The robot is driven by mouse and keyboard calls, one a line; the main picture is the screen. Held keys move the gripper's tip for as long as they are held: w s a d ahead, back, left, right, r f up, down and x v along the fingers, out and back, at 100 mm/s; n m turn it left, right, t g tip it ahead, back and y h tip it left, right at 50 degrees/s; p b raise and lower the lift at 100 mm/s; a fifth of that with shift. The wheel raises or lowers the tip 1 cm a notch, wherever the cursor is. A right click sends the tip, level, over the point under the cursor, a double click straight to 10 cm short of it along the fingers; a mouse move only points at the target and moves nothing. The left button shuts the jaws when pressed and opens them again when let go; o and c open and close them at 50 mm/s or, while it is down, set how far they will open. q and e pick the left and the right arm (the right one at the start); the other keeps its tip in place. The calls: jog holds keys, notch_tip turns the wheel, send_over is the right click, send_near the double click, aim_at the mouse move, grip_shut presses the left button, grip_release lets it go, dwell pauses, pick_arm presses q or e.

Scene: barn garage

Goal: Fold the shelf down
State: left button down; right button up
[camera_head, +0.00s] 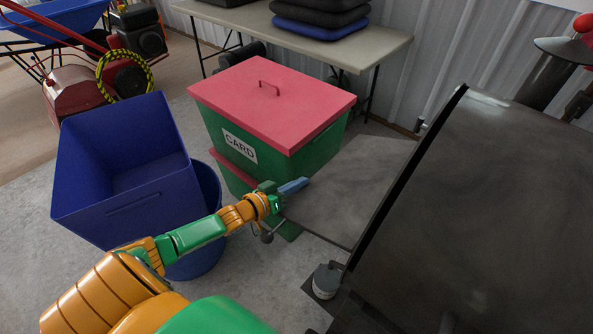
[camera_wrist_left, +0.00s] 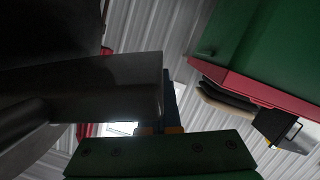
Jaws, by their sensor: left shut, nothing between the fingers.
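The shelf (camera_head: 350,190) is a flat dark grey panel. It sticks out from the left side of a large black grill-like body (camera_head: 480,190) and looks about level in the head view. My left gripper (camera_head: 293,186), with blue fingers, is shut and empty at the shelf's left outer edge. In the left wrist view a grey panel (camera_wrist_left: 110,88), which looks like the shelf, ends right beside the blue fingers (camera_wrist_left: 170,103). I cannot tell whether they touch it. The shelf's underside supports are hidden in the head view. My right gripper is not in view.
A green box (camera_head: 250,150) with a pink lid (camera_head: 270,103) stands close behind my left gripper. Blue bins (camera_head: 130,200) stand to the left. A table (camera_head: 370,48) with dark cushions is at the back. Some floor (camera_head: 285,300) is clear in front of the shelf.

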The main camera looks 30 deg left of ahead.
pick_arm(q)
jog(key=d+f+n+h+b, duration=0.1)
jog(key=d+f+n+b, duration=0.2)
jog(key=f+b, duration=0.4)
jog(key=s+d+f+n+t+h+b, duration=0.1)
jog(key=d+f+n+b, duration=0.3)
jog(key=d, duration=0.4)
jog(key=s+d+f+n+h+b, duration=0.1)
jog(key=d+f+n+b, duration=0.3)
jog(key=d, duration=0.4)
jog(key=shift+s+d+f+n+t+b, duration=0.3)
jog(key=shift+s+f+n+t+b, duration=0.1)
jog(key=shift+f+b, duration=0.4)
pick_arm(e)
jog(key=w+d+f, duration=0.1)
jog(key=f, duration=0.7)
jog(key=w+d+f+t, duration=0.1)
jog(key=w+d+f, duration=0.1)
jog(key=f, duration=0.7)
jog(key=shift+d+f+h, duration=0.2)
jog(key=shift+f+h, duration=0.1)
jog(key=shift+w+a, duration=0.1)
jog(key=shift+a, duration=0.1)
